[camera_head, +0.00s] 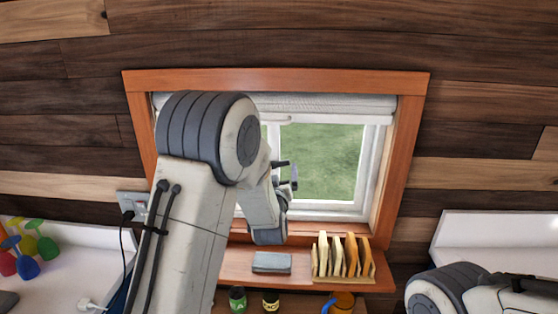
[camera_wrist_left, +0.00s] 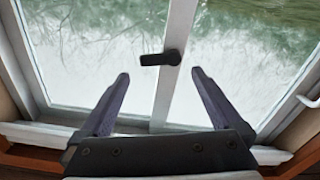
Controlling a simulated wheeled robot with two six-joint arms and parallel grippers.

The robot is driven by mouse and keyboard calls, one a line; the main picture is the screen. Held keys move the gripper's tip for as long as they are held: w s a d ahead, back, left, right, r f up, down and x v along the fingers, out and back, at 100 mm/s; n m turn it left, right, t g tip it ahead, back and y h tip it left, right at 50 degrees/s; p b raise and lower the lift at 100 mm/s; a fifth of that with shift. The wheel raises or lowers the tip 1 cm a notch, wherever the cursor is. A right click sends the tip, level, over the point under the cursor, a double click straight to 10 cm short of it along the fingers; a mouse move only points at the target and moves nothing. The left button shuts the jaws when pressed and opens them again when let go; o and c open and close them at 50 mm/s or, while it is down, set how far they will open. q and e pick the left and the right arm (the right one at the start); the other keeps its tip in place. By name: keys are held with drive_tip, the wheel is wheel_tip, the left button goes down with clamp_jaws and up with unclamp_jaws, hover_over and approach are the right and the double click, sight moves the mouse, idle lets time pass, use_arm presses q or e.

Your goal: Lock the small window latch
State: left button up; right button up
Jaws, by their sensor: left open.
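The small window latch (camera_wrist_left: 160,58) is a dark handle on the white upright bar between the window panes, lying roughly sideways in the left wrist view. My left gripper (camera_wrist_left: 160,78) is open, with its two dark fingers apart and pointing toward the bar, one on each side of it. The latch shows just beyond the fingertips, and no contact is visible. In the head view my left gripper (camera_head: 290,176) is in front of the window (camera_head: 325,160), and my arm hides the latch there. My right arm shows at the lower right, but its gripper is out of view.
An orange wooden frame (camera_head: 405,150) surrounds the window, with a rolled blind (camera_head: 335,104) at its top. Below, a shelf holds a grey block (camera_head: 272,262) and a rack of upright slices (camera_head: 343,257). Coloured glasses (camera_head: 28,262) stand on the left counter.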

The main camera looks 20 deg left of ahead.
sight(281, 165)
use_arm(q)
drive_tip(key=p+x, duration=0.1)
drive_tip(key=x, duration=0.2)
drive_tip(key=shift+w+a+r, duration=0.1)
drive_tip(key=shift+w, duration=0.25)
drive_tip(key=shift+w+a, duration=0.1)
drive_tip(key=shift+w, duration=0.2)
drive_tip(key=c, duration=1.2)
drive_tip(key=shift+f+m+b, duration=0.5)
drive_tip(key=shift+m+b, duration=0.5)
drive_tip(key=shift+b, duration=0.25)
drive_tip(key=shift+d+m+b, duration=0.2)
drive_tip(key=shift+m+b, duration=0.1)
drive_tip(key=shift+m, duration=0.3)
drive_tip(key=shift+r, duration=0.1)
